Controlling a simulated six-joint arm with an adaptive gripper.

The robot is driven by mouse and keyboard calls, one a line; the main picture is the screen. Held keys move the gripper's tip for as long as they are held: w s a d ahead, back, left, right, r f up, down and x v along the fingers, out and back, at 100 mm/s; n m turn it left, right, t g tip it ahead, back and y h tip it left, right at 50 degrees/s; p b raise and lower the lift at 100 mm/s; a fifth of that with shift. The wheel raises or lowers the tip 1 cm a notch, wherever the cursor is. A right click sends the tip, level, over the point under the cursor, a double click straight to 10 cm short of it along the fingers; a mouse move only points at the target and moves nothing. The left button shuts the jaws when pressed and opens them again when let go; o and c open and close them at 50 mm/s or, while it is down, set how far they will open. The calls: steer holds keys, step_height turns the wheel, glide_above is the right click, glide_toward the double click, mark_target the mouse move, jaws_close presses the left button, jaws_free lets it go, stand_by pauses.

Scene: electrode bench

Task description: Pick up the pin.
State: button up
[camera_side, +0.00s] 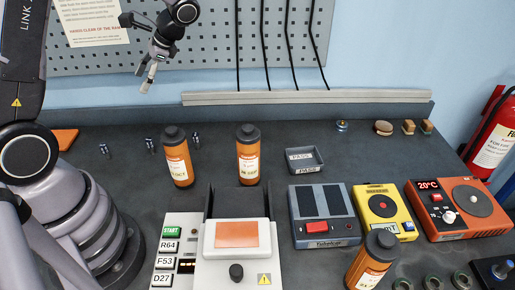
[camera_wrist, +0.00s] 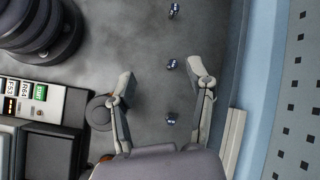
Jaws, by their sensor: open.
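Three small dark, metallic pin-like parts stand in a row on the grey bench behind the bottles. In the side view they are a left one (camera_side: 104,151), a middle one (camera_side: 150,145) and a right one (camera_side: 196,140). They also show in the wrist view as an upper one (camera_wrist: 174,10), a middle one (camera_wrist: 171,64) and a lower one (camera_wrist: 171,118). Their exact form is too small to tell. My gripper (camera_side: 148,80) is open, empty and well above the bench. In the wrist view my gripper (camera_wrist: 160,72) has its fingers on either side of the middle part's line of sight.
Orange bottles (camera_side: 177,158) (camera_side: 248,156) stand in front of the row; another (camera_side: 373,262) stands at front right. A small dark tray (camera_side: 304,160) lies right of them. Instruments, including a yellow one (camera_side: 383,212), fill the front. The pegboard wall (camera_side: 230,45) rises behind.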

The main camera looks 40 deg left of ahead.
steer(key=a+f+m+g+y, duration=0.1)
steer(key=a+f+m+g, duration=0.2)
steer(key=f, duration=0.5)
steer(key=m+g+y, duration=0.2)
steer(key=y, duration=0.1)
glide_toward(102, 145)
steer(key=s+a+f, duration=0.2)
steer(key=shift+s+a+f, duration=0.3)
steer(key=shift+a+f, duration=0.05)
steer(key=shift+x, duration=2.8)
steer(key=shift+s+r, duration=0.15)
steer(key=shift+r, duration=0.05)
steer(key=shift+d, duration=0.1)
jaws_close()
